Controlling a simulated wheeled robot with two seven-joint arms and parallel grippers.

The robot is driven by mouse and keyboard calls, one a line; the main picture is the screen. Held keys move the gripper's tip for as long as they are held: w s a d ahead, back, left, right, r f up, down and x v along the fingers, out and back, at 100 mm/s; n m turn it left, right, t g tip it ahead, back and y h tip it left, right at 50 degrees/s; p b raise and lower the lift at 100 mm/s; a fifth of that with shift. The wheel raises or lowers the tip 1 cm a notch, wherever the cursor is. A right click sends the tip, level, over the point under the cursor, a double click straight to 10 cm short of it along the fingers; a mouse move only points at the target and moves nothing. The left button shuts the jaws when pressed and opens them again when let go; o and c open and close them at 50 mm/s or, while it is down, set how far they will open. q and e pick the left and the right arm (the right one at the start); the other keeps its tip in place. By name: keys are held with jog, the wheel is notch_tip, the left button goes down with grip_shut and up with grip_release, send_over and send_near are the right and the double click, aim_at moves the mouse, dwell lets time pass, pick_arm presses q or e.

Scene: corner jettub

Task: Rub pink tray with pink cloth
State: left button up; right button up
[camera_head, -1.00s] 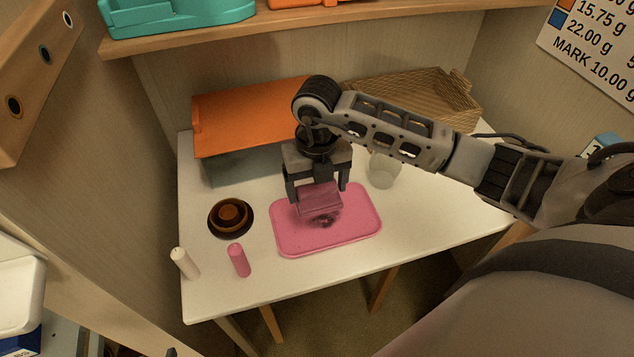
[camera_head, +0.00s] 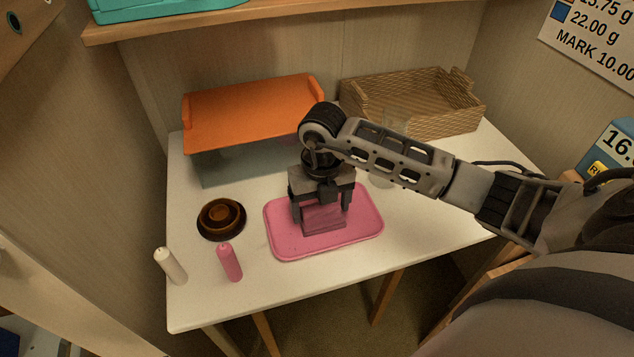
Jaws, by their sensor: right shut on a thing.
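The pink tray (camera_head: 285,243) lies flat on the white table. My right gripper (camera_head: 322,212) points down over the middle of the tray and is shut on the pink cloth (camera_head: 324,219), a folded darker pink block. The cloth is low at the tray's surface and appears to touch it. The dark smudge is not visible now; the cloth and gripper cover part of the tray. My left gripper is not in view.
An orange raised shelf (camera_head: 250,110), a wicker basket (camera_head: 430,105) and a clear glass (camera_head: 382,177) are behind. The white table's (camera_head: 330,275) front strip is clear.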

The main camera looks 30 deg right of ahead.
jog(key=shift+s+d+f, duration=0.1)
jog(key=shift+s+d, duration=0.05)
jog(key=shift+d, duration=0.4)
jog(key=shift+s+d, duration=0.15)
jog(key=shift+d, duration=0.4)
jog(key=shift+a+r, duration=0.2)
jog(key=shift+w+a+f, duration=0.1)
jog(key=shift+w+a, duration=0.1)
jog(key=shift+a, duration=0.55)
jog(key=shift+w+a, duration=0.15)
jog(key=shift+a, duration=0.55)
jog(key=shift+w+a+r+p, duration=0.2)
jog(key=shift+r+p, duration=0.1)
jog(key=shift+p, duration=0.25)
notch_tip(320, 180, up, 4)
jog(key=shift+s+p, duration=0.1)
jog(key=shift+p, duration=1.15)
notch_tip(320, 180, up, 3)
jog(key=p, duration=0.2)
jog(key=shift+r+p, duration=0.2)
jog(key=shift+p, duration=0.15)
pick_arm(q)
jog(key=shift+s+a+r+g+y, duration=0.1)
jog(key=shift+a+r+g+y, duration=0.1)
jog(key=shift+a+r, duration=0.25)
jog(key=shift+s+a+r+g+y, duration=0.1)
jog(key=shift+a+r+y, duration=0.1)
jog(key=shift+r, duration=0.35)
